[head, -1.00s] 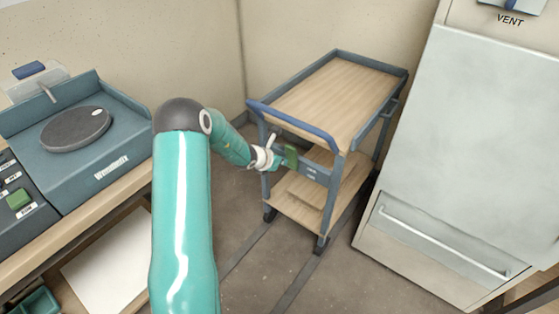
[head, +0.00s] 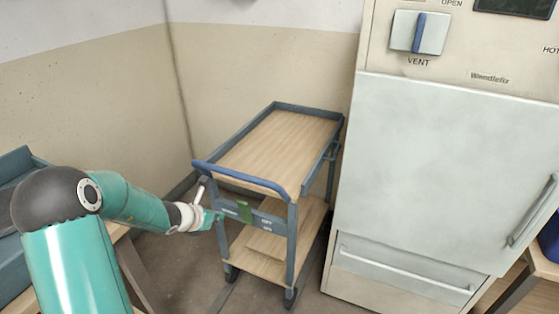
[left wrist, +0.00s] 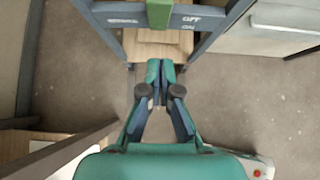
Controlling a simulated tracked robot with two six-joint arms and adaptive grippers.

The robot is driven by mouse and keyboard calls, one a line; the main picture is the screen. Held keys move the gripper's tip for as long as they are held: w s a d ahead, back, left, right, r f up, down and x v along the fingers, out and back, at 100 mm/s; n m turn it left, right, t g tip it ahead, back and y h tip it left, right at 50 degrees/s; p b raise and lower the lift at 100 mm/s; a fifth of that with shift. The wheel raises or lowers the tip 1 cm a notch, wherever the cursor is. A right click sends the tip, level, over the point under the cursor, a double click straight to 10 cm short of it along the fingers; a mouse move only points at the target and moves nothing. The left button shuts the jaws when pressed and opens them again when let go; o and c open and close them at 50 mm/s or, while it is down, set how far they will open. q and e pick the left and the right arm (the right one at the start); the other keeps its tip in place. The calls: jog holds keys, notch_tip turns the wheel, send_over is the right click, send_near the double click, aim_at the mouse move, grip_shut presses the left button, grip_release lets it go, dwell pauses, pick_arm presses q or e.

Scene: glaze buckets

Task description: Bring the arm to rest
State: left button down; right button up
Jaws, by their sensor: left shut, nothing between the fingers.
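My left arm comes in from the lower left in the head view, its teal links bent at a dark elbow joint. My left gripper (head: 212,217) is at the near side of the trolley (head: 272,147), below its blue handle. In the left wrist view the teal fingers (left wrist: 160,75) are shut together with nothing between them. They point at the trolley's lower front, below a panel with a green slider (left wrist: 159,12). The green slider also shows in the head view (head: 244,211), just right of the fingertips. Whether the fingers touch the trolley I cannot tell. My right gripper is not in view.
A large pale kiln-like cabinet (head: 430,170) with a VENT switch (head: 420,33) stands right of the trolley. Walls meet behind the trolley. A bench edge is at the lower left. Bare floor (head: 175,262) lies left of the trolley.

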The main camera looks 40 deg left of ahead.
pick_arm(q)
jog(key=w+d+f+m+h+p, duration=0.1)
jog(key=w+d+m+h+p, duration=0.1)
jog(key=d, duration=0.5)
jog(key=w+d+f+m+h+p, duration=0.1)
jog(key=w+d+h+p, duration=0.15)
jog(key=d, duration=0.35)
jog(key=s+d+f+m+g+h+p, duration=0.1)
jog(key=s+d+f+m+g, duration=0.15)
jog(key=d, duration=0.35)
jog(key=s+d+f+m+g+h+p, duration=0.1)
jog(key=d+f+m, duration=0.15)
jog(key=d, duration=0.35)
jog(key=s+d+f+m+g+p, duration=0.1)
jog(key=s+d+m, duration=0.6)
jog(key=m, duration=0.7)
jog(key=s+d+f+m+g+p, duration=0.2)
jog(key=s+d+f+m+g, duration=0.2)
jog(key=s+d+m, duration=0.4)
jog(key=s+m, duration=0.1)
jog(key=m, duration=0.5)
jog(key=shift+s+d+f+m, duration=0.2)
jog(key=shift+d+f+m, duration=0.1)
jog(key=shift+f, duration=0.1)
